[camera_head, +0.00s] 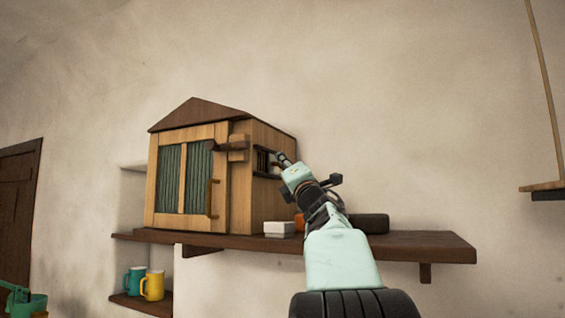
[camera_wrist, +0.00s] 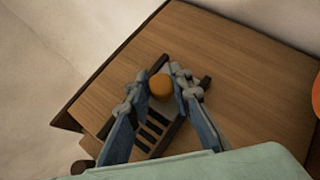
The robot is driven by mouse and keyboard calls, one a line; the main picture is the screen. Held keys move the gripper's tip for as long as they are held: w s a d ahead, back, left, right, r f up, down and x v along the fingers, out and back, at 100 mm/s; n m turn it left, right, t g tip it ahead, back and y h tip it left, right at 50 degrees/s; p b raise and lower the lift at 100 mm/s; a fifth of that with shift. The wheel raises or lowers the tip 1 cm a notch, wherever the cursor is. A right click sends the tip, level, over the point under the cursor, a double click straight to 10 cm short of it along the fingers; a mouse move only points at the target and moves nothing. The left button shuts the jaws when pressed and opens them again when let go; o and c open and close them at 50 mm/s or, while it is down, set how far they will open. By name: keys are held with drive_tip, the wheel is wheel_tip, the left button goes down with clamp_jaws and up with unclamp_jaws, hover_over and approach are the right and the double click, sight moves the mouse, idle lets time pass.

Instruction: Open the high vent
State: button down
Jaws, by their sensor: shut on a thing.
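The high vent (camera_head: 262,161) is a small dark-framed opening with slats on the right side wall of a wooden house-shaped cabinet (camera_head: 275,200). In the wrist view the vent (camera_wrist: 153,131) shows dark slots beside pale strips, with a round orange-brown knob (camera_wrist: 160,86) at one end. My gripper (camera_head: 281,158) reaches up to that side wall. In the wrist view my gripper's fingers (camera_wrist: 160,84) are on both sides of the knob, shut on it. The fingers and palm hide part of the vent. In the head view my gripper hides the knob.
The cabinet stands on a dark wall shelf (camera_head: 430,246). A white box (camera_head: 279,229), an orange object (camera_head: 299,222) and a dark rounded object (camera_head: 370,223) sit below my arm. Teal (camera_head: 134,281) and yellow (camera_head: 152,286) mugs stand in a lower niche.

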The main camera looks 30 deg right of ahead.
drive_tip(key=c, duration=2.1)
unclamp_jaws()
drive_tip(key=shift+r, duration=0.1)
drive_tip(key=shift+o, duration=0.4)
drive_tip(key=shift+w+d, duration=0.15)
drive_tip(key=shift+d, duration=0.1)
drive_tip(key=shift+a, duration=0.1)
wheel_tip(320, 180, up, 7)
drive_tip(key=shift+r, duration=1.35)
drive_tip(key=shift+r, duration=0.1)
